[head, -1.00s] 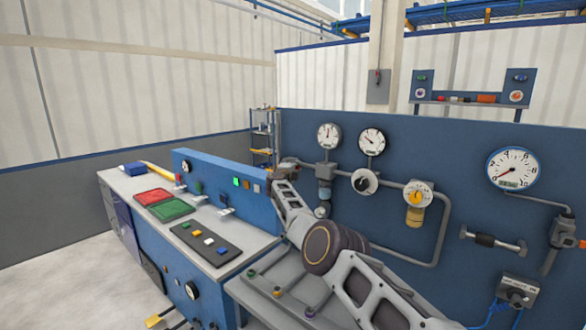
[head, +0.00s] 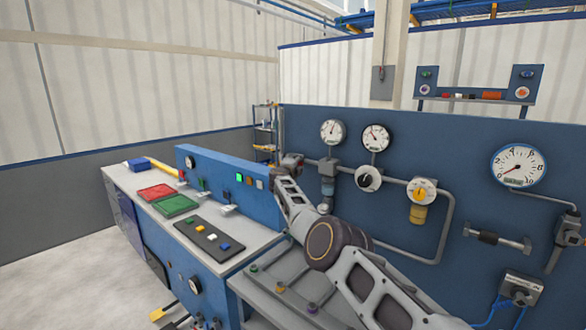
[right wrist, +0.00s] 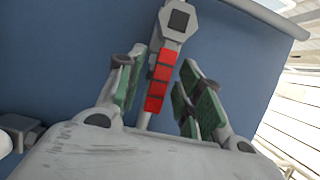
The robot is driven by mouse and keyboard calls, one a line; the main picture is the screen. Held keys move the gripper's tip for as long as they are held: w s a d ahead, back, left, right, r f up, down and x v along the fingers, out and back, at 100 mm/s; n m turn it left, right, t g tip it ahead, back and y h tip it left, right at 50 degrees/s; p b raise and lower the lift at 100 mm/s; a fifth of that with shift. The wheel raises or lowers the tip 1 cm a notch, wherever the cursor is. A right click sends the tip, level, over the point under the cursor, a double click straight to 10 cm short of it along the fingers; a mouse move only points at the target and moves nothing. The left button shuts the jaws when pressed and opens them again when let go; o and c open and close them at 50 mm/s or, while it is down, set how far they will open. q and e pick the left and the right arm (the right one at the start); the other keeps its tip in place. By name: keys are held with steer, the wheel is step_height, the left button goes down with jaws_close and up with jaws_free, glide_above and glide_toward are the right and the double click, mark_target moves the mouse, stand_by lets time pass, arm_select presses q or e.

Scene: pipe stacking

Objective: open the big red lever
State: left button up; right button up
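In the right wrist view, the red lever (right wrist: 160,80) is a segmented red handle on a grey metal mount with a hexagonal head, in front of a blue panel. My right gripper (right wrist: 161,76) has its green-padded fingers spread, one on each side of the lever. Gaps show between the pads and the red handle. In the head view, my right arm reaches from the lower right to the corner where the blue panels meet. The lever and the right fingertips cannot be made out there. My left gripper is in neither view.
A blue wall panel (head: 400,150) with pipes, gauges and valves stands behind my right arm. A workbench with a red tray (head: 156,193), a green tray (head: 176,206) and a dark button board (head: 212,240) is at the left. Clear floor (head: 70,290) shows at lower left.

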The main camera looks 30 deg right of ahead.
steer(key=shift+a, duration=0.1)
steer(key=v, duration=1.1)
steer(key=shift+s+a, duration=0.2)
steer(key=shift+s, duration=0.1)
stand_by(2.1)
steer(key=shift+r, duration=0.1)
